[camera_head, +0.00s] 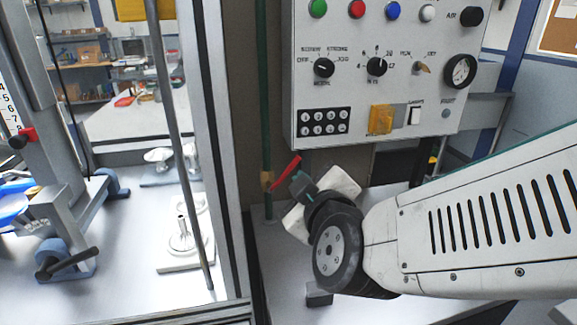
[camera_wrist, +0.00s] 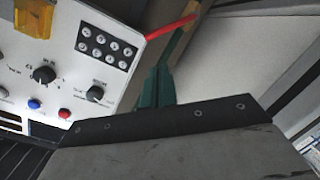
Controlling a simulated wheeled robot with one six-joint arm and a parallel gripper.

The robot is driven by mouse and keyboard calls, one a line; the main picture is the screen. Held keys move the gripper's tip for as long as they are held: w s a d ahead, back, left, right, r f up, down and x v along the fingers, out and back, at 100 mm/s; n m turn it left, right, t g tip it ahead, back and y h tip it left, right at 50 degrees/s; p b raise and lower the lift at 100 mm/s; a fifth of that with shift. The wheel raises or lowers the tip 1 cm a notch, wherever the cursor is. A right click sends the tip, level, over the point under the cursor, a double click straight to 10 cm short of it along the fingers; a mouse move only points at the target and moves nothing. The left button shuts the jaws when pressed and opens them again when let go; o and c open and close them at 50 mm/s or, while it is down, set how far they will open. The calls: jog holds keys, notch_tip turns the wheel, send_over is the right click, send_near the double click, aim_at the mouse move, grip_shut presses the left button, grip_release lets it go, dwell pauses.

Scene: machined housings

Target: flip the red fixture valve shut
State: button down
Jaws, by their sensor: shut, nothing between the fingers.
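The red valve lever (camera_head: 286,172) slants up and to the right from a brass valve body (camera_head: 267,181) on a thin green upright pipe (camera_head: 264,110). In the wrist view the red lever (camera_wrist: 170,28) runs near the top, by the brass body (camera_wrist: 196,8). My gripper (camera_head: 297,180) is close to the right of the lever, below the control panel. Its green fingers (camera_wrist: 155,86) are shut and empty, and point toward the lever in the wrist view. I cannot tell whether they touch it.
A white control panel (camera_head: 345,85) with knobs and buttons hangs just above my gripper; it also fills the left of the wrist view (camera_wrist: 58,35). A grey frame post (camera_head: 222,200) stands left of the pipe. Behind it is a bench area with metal fixtures (camera_head: 183,240).

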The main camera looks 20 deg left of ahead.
jog(key=s+a+t, duration=0.1)
jog(key=s+a+n, duration=0.1)
jog(key=shift+s+a+r+t, duration=0.2)
jog(key=shift+a+t, duration=0.2)
send_over(284, 174)
jog(key=s, duration=0.5)
jog(key=w+f, duration=0.1)
jog(key=w+d+f, duration=0.1)
jog(key=w, duration=0.1)
jog(key=shift+w+d+f, duration=0.1)
jog(key=shift+d+f, duration=0.25)
jog(key=shift+f, duration=0.05)
jog(key=shift+a, duration=0.1)
